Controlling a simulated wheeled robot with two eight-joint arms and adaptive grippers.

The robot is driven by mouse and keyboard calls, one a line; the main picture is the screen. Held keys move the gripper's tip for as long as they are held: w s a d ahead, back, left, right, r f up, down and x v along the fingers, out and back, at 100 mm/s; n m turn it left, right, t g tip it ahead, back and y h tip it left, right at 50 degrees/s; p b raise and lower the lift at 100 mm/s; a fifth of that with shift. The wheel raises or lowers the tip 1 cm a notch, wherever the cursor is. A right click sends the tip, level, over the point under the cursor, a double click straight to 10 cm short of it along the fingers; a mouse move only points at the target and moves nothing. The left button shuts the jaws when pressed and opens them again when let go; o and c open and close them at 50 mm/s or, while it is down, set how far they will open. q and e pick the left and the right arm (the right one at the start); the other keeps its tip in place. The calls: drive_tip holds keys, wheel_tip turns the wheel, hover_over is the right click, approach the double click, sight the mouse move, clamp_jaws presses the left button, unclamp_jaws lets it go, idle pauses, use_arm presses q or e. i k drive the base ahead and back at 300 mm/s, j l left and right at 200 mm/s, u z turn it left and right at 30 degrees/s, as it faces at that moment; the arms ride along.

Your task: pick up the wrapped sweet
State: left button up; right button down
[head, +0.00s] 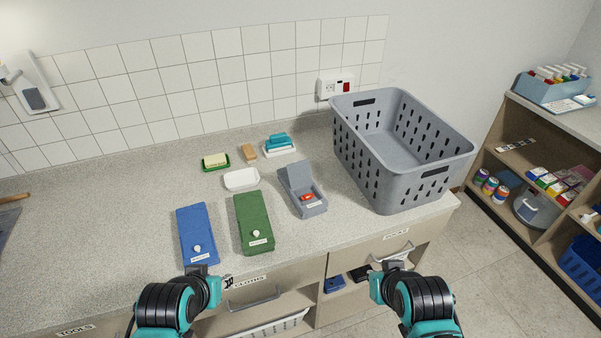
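A small red item (307,197), which looks like the wrapped sweet, lies inside a grey box (315,209) whose lid stands open at the back. It is too small to make out its wrapping. My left gripper (213,278) is at the counter's front edge, just below the blue box, apart from the grey box. My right gripper (391,264) is in front of the counter, right of and nearer than the grey box. Both grippers' fingers are too small and partly hidden to tell whether they are open.
A closed blue box (196,229) and closed green box (254,218) stand left of the grey box. Behind are a white dish (241,180), a green butter-like dish (215,166) and a teal brush (278,142). A large grey basket (411,181) stands close on the right.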

sight(307, 197)
drive_tip(key=i+l+u, duration=0.1)
drive_tip(key=u, duration=0.25)
drive_tip(key=i+l+u, duration=0.15)
drive_tip(key=u, duration=0.2)
drive_tip(key=i+l+u, duration=0.15)
drive_tip(key=u, duration=0.2)
drive_tip(key=i+l, duration=0.05)
